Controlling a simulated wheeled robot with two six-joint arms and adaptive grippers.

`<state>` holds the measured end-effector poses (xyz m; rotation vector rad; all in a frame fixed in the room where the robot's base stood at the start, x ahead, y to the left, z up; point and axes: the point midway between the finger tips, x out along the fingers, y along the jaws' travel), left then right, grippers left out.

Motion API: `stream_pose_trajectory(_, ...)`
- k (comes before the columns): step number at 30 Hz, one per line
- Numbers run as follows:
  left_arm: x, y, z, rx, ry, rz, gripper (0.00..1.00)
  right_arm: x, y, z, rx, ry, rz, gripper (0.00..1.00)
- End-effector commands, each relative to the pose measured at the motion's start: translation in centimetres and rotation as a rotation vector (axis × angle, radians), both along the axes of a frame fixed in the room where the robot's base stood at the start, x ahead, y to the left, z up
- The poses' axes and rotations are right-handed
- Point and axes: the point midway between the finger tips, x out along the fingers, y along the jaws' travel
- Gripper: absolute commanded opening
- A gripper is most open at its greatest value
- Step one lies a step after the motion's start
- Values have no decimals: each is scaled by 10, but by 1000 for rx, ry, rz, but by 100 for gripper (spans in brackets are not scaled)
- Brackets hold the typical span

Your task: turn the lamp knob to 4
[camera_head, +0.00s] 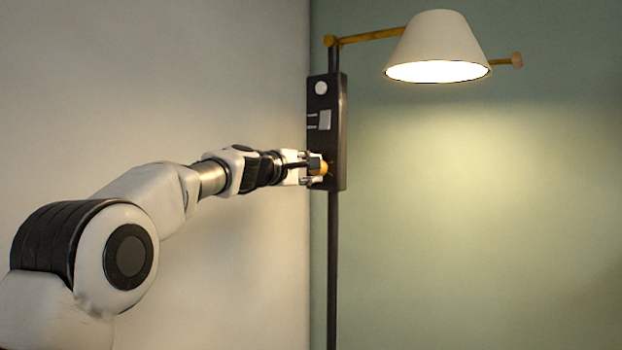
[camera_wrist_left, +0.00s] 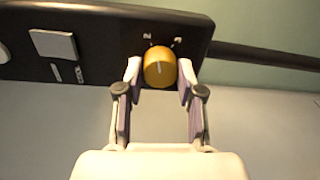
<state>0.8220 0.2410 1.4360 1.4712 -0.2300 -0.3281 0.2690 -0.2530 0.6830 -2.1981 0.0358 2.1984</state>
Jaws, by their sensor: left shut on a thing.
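The lamp knob is a round yellow knob (camera_wrist_left: 160,68) low on a dark control panel (camera_head: 339,118). In the head view the knob (camera_head: 323,169) is partly hidden by my left gripper (camera_head: 316,170). In the left wrist view, my left gripper (camera_wrist_left: 160,78) has one finger on each side of the knob and is shut on it. A pale line on the knob's face points roughly up in that view, towards the gap between the printed marks 2 and 3. Other scale marks are hidden. The lamp shade (camera_head: 435,40) is lit. My right gripper is not in view.
The panel also carries a white round button (camera_head: 321,88) and a pale square switch (camera_head: 325,120). A dark pole (camera_head: 332,270) runs below the panel, and a wooden arm (camera_head: 370,36) holds the shade. Walls stand behind; the space right of the pole is clear.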

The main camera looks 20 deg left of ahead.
Motion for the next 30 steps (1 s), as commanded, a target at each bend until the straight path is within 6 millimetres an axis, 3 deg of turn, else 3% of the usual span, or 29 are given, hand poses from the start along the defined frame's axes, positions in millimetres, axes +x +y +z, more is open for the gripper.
stream_pose_trajectory(30, 0, -2, -3, 907, -330, -1, 2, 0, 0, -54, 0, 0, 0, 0)
